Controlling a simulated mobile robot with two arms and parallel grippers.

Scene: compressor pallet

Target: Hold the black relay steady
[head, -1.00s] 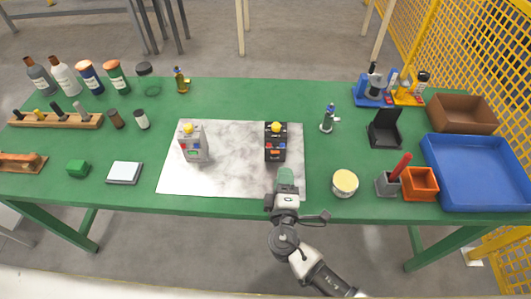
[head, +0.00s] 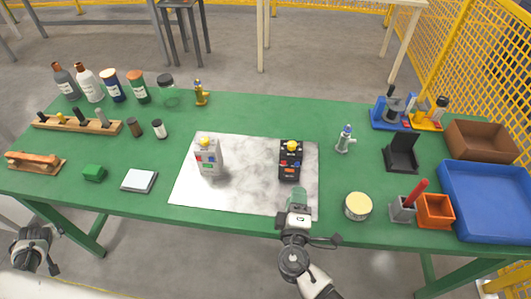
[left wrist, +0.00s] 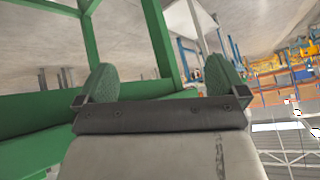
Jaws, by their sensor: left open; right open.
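The black relay (head: 290,165), a dark upright box with a yellow knob on top and coloured parts on its front, stands on the right part of a marbled white mat (head: 243,190). My right gripper (head: 296,197) is open just in front of the relay, at the mat's near edge. Whether its fingers touch the relay cannot be told. A similar grey box (head: 208,160) with a yellow knob stands on the mat's left part. My left gripper (left wrist: 160,85) is open and empty in the left wrist view, with green table legs beyond it.
A round cream tin (head: 357,206) stands right of the mat, near grey and orange cups (head: 434,211) and a blue tray (head: 487,203). A small bottle (head: 345,140) stands behind.

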